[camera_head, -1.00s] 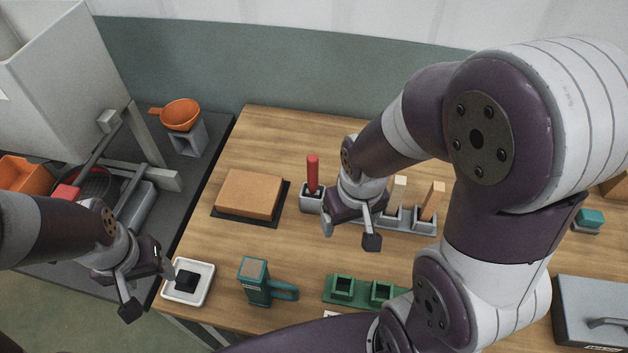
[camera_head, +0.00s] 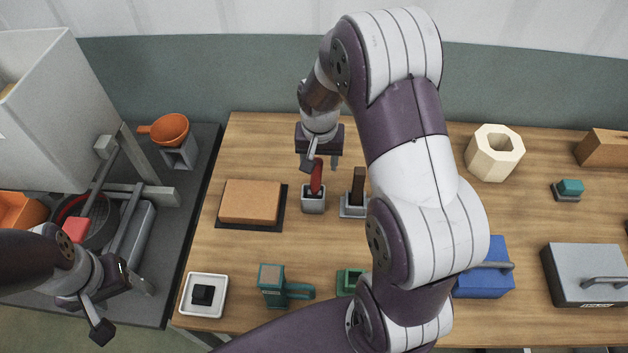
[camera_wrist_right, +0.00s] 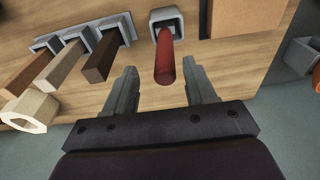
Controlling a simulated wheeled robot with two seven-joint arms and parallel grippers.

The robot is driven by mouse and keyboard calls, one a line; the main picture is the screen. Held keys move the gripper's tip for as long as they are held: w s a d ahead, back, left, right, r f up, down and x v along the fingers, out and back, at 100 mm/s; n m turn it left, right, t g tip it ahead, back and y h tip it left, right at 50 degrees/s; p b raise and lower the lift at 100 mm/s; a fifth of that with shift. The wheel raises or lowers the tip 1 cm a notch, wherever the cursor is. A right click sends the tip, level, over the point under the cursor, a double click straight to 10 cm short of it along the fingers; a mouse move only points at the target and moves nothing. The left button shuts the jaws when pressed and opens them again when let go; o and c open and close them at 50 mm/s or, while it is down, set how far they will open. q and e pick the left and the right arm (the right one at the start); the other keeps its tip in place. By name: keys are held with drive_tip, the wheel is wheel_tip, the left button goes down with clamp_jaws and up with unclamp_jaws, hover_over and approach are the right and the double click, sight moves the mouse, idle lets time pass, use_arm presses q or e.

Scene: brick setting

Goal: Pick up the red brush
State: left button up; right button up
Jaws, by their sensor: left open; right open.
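The red brush (camera_head: 317,177) stands upright in a small grey holder (camera_head: 313,202) on the wooden table, its red handle pointing up. In the right wrist view the red brush (camera_wrist_right: 165,58) lies between the two open fingers, with a gap on each side. My right gripper (camera_head: 322,165) is open just behind the brush handle in the head view; its fingers (camera_wrist_right: 163,85) do not touch the handle. The brush's lower end is hidden in the holder (camera_wrist_right: 167,18). My left gripper (camera_head: 122,305) is open and empty, far left, near the white dish.
A brown block (camera_head: 250,201) on a dark plate lies left of the holder. Brown sticks (camera_wrist_right: 100,58) stand in grey holders on the other side. A teal tool (camera_head: 284,287), white dish (camera_head: 204,294) and blue box (camera_head: 484,270) are nearer the front. My right arm hides part of the table.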

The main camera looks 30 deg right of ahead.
sight(314, 174)
drive_tip(key=f, duration=0.1)
drive_tip(key=w+a+f+p, duration=0.1)
drive_tip(key=f, duration=0.1)
drive_tip(key=shift+w+a+f+p, duration=0.25)
drive_tip(key=shift+w+a+p, duration=0.05)
drive_tip(key=shift+a+p, duration=0.1)
drive_tip(key=shift+d+f, duration=0.25)
drive_tip(key=shift+f, duration=0.95)
drive_tip(key=shift+s+d+f, duration=0.1)
drive_tip(key=shift+d+f, duration=0.1)
drive_tip(key=shift+d, duration=0.1)
drive_tip(key=shift+a+r, duration=0.1)
drive_tip(key=shift+a, duration=0.2)
clamp_jaws()
use_arm(q)
drive_tip(key=shift+w+a+r, duration=0.35)
drive_tip(key=shift+a+r, duration=0.25)
drive_tip(key=shift+r, duration=0.2)
use_arm(e)
drive_tip(key=shift+d, duration=0.1)
